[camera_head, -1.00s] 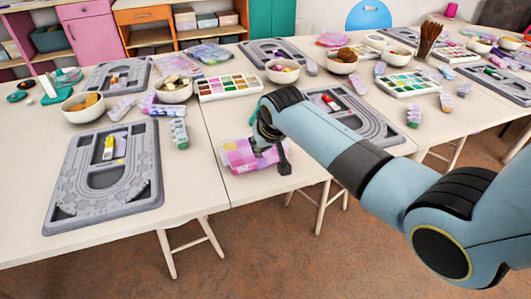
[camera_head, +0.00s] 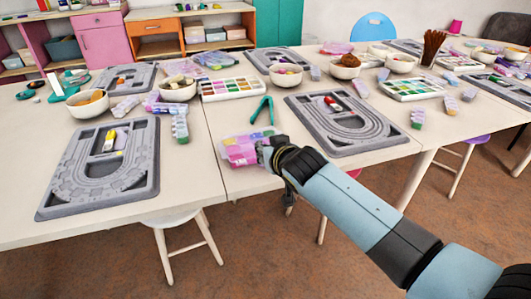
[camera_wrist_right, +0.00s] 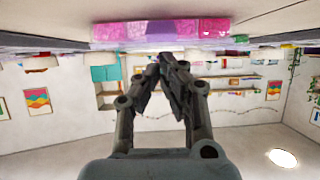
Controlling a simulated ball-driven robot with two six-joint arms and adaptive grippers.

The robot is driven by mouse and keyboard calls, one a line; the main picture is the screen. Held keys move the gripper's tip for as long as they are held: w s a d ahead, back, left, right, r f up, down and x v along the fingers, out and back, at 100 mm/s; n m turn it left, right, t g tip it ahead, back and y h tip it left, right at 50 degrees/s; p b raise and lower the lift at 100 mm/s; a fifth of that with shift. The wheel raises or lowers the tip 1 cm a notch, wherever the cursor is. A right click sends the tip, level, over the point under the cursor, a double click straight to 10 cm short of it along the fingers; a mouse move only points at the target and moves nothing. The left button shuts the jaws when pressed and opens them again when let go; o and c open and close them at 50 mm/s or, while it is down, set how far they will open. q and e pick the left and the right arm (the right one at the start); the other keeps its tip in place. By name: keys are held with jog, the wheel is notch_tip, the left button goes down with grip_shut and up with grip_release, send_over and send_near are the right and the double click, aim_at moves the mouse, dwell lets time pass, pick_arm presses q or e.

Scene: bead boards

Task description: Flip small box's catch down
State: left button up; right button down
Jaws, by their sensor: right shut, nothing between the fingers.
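The small box (camera_head: 238,149), pink and purple and partly see-through, lies near the front edge of the table. It also shows in the right wrist view (camera_wrist_right: 160,31), above the fingers in that picture. I cannot make out its catch clearly. My right gripper (camera_head: 264,152) is at the box's right end, low by the table's front edge, and hides part of that end. In the right wrist view its fingers (camera_wrist_right: 162,62) are shut and empty, their tips a little apart from the box in the picture. Whether they touch it I cannot tell. My left gripper is not in view.
Teal pliers (camera_head: 262,108) lie just behind the box. A grey bead board (camera_head: 370,140) is to the right, another (camera_head: 70,203) to the left. A bead tray (camera_head: 233,97) and bowls stand farther back. The white tabletop (camera_head: 195,195) left of the box is bare.

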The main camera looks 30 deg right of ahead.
jog(key=shift+w+f, duration=0.1)
jog(key=shift+w+d+f+b, duration=0.15)
jog(key=shift+w+f+b, duration=0.1)
jog(key=shift+w+b, duration=0.3)
jog(key=r+p, duration=0.1)
jog(key=w+r+p, duration=0.1)
jog(key=r, duration=0.1)
jog(key=w+r+p, duration=0.1)
jog(key=p, duration=0.1)
jog(key=shift+d+r, duration=0.2)
jog(key=shift+r, duration=0.1)
jog(key=shift+s+a+f, duration=0.15)
jog(key=shift+s+f, duration=0.05)
jog(key=shift+s, duration=0.25)
jog(key=shift+s+a+f, duration=0.1)
jog(key=shift+s+f, duration=0.1)
jog(key=shift+s, duration=0.25)
jog(key=s+a+r, duration=0.1)
jog(key=s, duration=0.7)
jog(key=shift+a+r, duration=0.15)
jog(key=shift+a, duration=0.1)
